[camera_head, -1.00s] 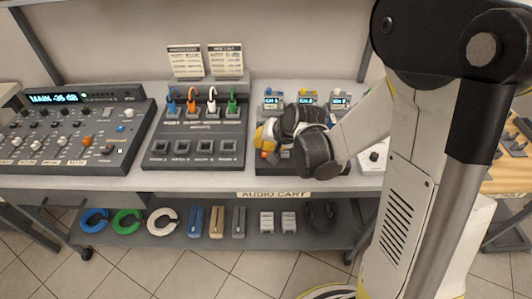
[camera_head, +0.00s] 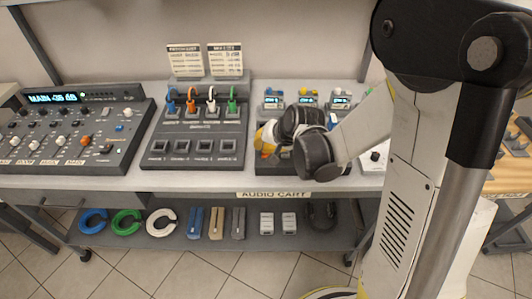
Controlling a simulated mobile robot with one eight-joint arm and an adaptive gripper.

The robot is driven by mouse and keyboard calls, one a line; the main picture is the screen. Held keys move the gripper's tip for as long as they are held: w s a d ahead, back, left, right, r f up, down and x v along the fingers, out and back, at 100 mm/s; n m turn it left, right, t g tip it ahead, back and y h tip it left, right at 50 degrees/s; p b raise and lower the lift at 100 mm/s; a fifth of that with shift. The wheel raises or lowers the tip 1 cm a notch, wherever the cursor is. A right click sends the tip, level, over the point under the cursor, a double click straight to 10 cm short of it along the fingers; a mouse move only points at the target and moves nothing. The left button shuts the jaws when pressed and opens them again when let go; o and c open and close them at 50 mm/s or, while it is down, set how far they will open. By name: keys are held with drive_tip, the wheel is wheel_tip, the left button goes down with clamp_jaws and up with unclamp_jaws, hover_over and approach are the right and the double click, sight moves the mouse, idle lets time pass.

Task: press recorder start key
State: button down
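My gripper (camera_head: 266,140) hangs over the front of a row of channel units (camera_head: 307,101) on the audio cart. It points left and away from its dark wrist joints. The wrist and forearm hide most of the area beneath and behind it. I cannot tell whether its fingers are apart or closed, or whether they touch anything. No recorder or start key can be clearly made out.
A mixer console (camera_head: 110,117) with a lit display stands at the left. Beside it is a patch panel (camera_head: 203,131) with coloured plugs and square sockets. Two label cards (camera_head: 205,60) stand behind. The lower shelf (camera_head: 252,240) holds cable coils, boxes and headphones.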

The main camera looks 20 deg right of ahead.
drive_tip(key=shift+f, duration=0.3)
drive_tip(key=shift+r, duration=0.15)
idle(0.4)
drive_tip(key=shift+r+p, duration=0.35)
drive_tip(key=shift+r, duration=0.3)
drive_tip(key=shift+r, duration=0.15)
wheel_tip(320, 180, up, 5)
drive_tip(key=p, duration=0.4)
